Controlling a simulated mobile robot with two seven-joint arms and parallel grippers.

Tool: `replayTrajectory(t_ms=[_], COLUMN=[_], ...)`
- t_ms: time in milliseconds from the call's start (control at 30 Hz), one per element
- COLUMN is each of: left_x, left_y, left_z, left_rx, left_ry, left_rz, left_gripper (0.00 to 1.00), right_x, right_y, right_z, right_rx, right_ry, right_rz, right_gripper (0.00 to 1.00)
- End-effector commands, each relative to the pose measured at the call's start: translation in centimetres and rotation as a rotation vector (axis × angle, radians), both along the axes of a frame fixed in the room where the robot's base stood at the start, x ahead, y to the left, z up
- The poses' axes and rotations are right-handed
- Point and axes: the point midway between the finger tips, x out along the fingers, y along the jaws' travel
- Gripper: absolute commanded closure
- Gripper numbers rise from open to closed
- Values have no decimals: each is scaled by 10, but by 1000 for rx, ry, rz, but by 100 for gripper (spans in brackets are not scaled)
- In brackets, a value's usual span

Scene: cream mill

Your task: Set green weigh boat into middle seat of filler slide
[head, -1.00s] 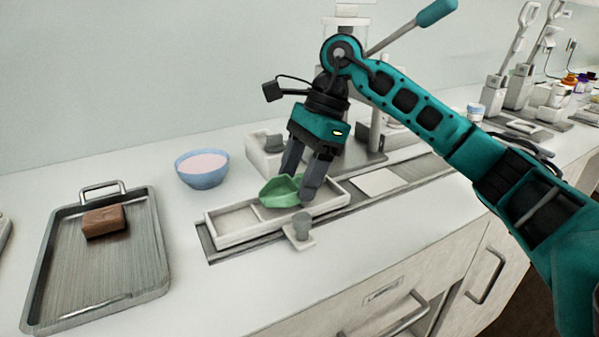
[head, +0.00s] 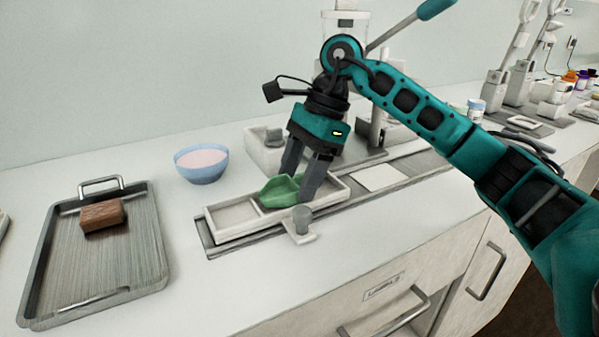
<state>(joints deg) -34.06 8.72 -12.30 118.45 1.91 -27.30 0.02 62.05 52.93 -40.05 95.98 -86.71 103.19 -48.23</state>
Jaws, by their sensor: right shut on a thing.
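The green weigh boat (head: 281,191) is at the middle seat of the white filler slide (head: 233,217). My right gripper (head: 302,187) is shut on the boat's right side, with its fingers pointing down. The boat looks low in the seat, but I cannot tell whether it rests on the seat floor. The slide's left seat (head: 230,216) is empty. The right seat is partly hidden behind the fingers. My left gripper is not in view.
A small grey knob (head: 301,221) stands at the slide's front edge. A blue bowl (head: 202,168) of pink stuff sits behind left. A metal tray (head: 120,265) with a brown block (head: 102,215) lies at far left. The filler machine (head: 262,150) stands behind the slide.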

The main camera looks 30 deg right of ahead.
Motion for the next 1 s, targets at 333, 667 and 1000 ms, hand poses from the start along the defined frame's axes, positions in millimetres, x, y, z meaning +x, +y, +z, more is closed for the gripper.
replayTrajectory(t_ms=[333,667,1000], left_x=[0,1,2], left_y=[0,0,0], left_z=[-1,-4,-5], left_rx=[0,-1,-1], left_ry=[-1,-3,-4], left_rz=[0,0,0], left_gripper=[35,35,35], right_x=[-1,-1,-1], right_y=[0,1,1], right_z=[-6,-13,-16], right_rx=[-4,-6,-6], right_ry=[10,14,13], right_rz=[1,1,1], right_gripper=[66,66,66])
